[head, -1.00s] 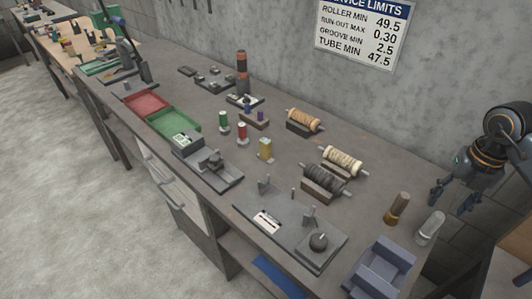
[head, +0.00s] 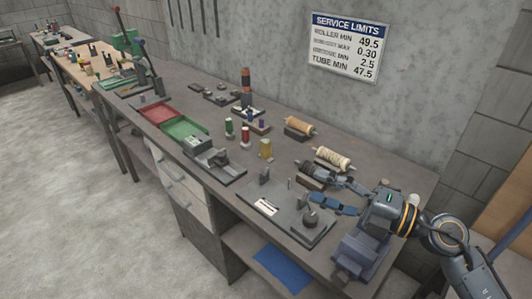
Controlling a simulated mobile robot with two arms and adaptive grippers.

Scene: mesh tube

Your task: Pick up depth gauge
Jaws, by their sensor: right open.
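I cannot identify the depth gauge for certain. A small grey instrument with a pale green display (head: 199,143) sits by the green tray, at the end of a dark plate with a metal block. A dark fixture plate (head: 262,208) with a white label, small uprights and a round black knob (head: 311,219) lies nearer. My right gripper (head: 322,189) is open above the bench, beside the knob and the dark roller, its fingers pointing left. Nothing shows between its fingers. It partly hides the dark roller and the fixture plate's far right corner. My left gripper is not in view.
A red tray (head: 157,111) and a green tray (head: 181,132) lie on the left. Several spools and rollers, including a cream one (head: 333,158), stand along the middle. A blue-grey holder (head: 361,248) is at the near right end, below my right arm. The wall bounds the back.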

